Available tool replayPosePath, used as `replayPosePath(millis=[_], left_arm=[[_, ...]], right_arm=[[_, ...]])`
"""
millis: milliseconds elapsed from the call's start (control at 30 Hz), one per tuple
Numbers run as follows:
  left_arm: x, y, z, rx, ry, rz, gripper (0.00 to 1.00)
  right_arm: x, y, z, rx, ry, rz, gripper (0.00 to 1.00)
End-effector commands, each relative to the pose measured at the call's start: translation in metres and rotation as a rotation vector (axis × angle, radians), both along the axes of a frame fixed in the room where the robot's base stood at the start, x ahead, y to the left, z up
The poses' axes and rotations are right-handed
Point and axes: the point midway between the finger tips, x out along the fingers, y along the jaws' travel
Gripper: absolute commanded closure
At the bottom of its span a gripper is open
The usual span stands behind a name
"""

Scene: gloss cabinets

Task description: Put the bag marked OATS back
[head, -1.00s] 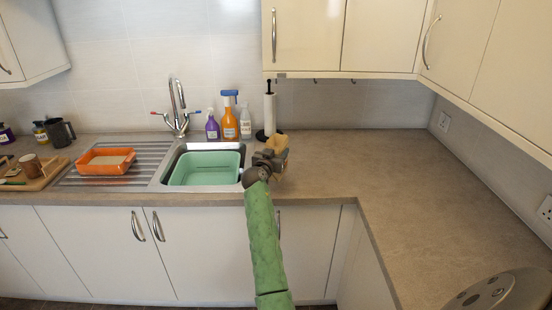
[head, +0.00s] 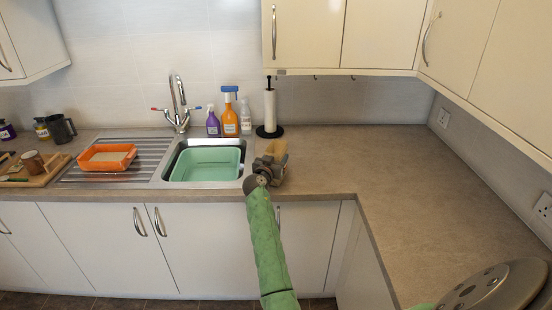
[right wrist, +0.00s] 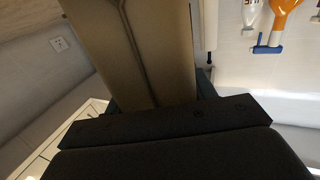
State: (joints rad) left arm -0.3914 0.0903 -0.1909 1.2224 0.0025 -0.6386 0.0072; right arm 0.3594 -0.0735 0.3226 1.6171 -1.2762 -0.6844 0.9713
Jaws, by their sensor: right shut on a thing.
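A tan paper bag (head: 281,155) is held just right of the sink, over the worktop. My right gripper (head: 272,168) is shut on it, and the gripper hides part of the bag. In the right wrist view the bag (right wrist: 135,50) fills the upper middle, with a fold line down its face. No OATS marking can be read on the visible faces. I cannot tell whether the bag touches the worktop. My left gripper is not in view.
The sink with a green basin (head: 207,164) is left of the gripper. A paper towel stand (head: 269,112) and spray bottles (head: 230,118) stand behind. An orange tray (head: 107,157) lies on the drainer. The worktop (head: 360,165) to the right is clear, below closed wall cabinets (head: 385,35).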

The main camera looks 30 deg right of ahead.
Motion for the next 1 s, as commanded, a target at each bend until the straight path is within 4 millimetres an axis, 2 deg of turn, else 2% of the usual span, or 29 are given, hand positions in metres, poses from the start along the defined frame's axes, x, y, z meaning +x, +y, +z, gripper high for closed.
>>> replayPosePath(millis=[333, 367, 467, 1000], left_arm=[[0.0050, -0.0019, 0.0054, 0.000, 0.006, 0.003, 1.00], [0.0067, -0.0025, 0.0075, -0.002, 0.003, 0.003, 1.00], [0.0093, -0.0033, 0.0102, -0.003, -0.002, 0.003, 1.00], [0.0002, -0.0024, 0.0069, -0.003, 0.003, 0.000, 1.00]], right_arm=[[0.0000, 0.0000, -0.0022, 0.000, 0.000, 0.000, 0.72], [0.0000, 0.0000, -0.0023, 0.000, 0.000, 0.000, 0.43], [0.0000, 0.0000, -0.0019, 0.000, 0.000, 0.000, 0.23], [-0.0001, -0.0001, 0.0009, 0.000, 0.000, 0.000, 0.23]])
